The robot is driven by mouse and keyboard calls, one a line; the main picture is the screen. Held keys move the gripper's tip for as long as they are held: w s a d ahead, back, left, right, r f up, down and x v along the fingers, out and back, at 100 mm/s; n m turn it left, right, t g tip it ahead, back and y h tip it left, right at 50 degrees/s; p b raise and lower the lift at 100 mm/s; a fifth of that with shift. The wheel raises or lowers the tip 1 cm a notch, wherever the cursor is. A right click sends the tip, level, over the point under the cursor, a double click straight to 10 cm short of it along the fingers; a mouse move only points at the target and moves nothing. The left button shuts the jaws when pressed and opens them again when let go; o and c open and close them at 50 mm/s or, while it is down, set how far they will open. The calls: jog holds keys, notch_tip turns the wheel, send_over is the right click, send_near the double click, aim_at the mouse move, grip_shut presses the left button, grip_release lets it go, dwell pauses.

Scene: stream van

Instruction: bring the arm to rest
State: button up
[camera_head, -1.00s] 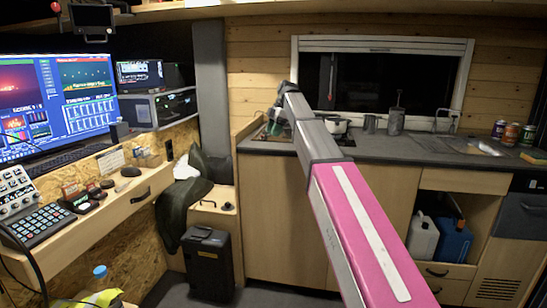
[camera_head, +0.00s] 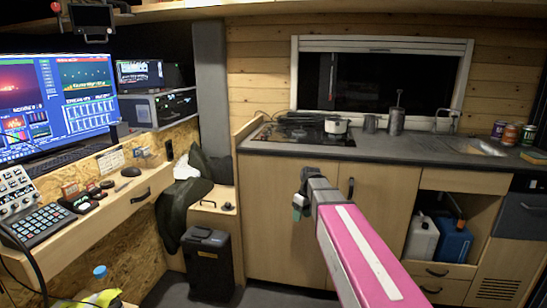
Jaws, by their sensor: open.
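My arm, pink with a white stripe and a grey end section, reaches in from the lower right in the head view. My gripper (camera_head: 299,204) is at its far end, in front of the light wood cabinet doors (camera_head: 274,240) and below the counter's front edge. It is seen small and partly hidden by the arm's end link. It is open, and I see nothing held in it.
The dark counter (camera_head: 400,148) carries a hob with a pot (camera_head: 336,126), metal canisters (camera_head: 396,120) and several cans at right. A desk with screens and a control panel (camera_head: 40,220) stands at left. A black case (camera_head: 208,265) stands on the floor.

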jog(key=s+d+f+m+h, duration=0.1)
jog(key=s+d+f+m, duration=0.2)
jog(key=s+f, duration=0.3)
jog(key=s+d+f+m+h, duration=0.1)
jog(key=s+d+f+m, duration=0.3)
jog(key=s+f, duration=0.3)
jog(key=s+m, duration=0.1)
jog(key=s, duration=0.2)
jog(key=shift+s+f+m+t, duration=0.2)
jog(key=shift+s+m+t, duration=0.1)
jog(key=shift+s, duration=0.05)
jog(key=shift+d, duration=0.1)
